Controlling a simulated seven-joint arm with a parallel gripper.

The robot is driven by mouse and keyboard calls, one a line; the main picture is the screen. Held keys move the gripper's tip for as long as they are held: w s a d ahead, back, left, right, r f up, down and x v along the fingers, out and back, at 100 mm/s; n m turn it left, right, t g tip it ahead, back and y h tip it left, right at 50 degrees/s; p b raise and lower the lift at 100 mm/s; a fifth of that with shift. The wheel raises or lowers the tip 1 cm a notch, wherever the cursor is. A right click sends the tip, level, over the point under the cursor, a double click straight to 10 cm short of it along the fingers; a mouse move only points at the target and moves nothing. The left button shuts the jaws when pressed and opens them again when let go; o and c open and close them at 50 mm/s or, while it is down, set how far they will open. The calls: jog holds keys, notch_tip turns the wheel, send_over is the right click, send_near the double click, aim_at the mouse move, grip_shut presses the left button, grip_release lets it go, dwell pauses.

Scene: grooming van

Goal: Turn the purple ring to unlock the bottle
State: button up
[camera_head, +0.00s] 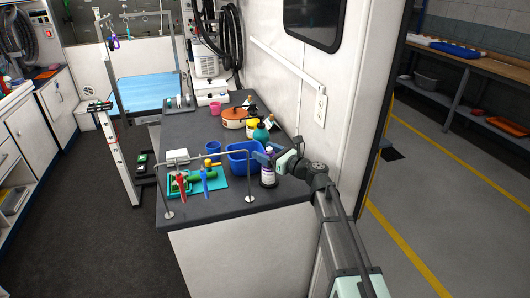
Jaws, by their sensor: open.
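A small dark bottle (268,179) with a white and purple label stands upright near the front right corner of the grey counter (230,202). My gripper (266,157) reaches in from the right at the height of the bottle's neck. Its jaws are open, and its fingers are at or very close to the neck. I cannot tell whether they touch it. The purple ring is too small and too covered by the fingers to make out clearly. A pale tip shows above the fingers.
A blue bin (239,163) stands just behind and left of the bottle. A teal mat (213,184) with red- and blue-handled tools lies farther left. A teal bottle (261,133) and yellow tub stand behind.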

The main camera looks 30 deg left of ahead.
jog(key=shift+a, duration=0.3)
jog(key=shift+c, duration=0.2)
jog(key=c, duration=0.9)
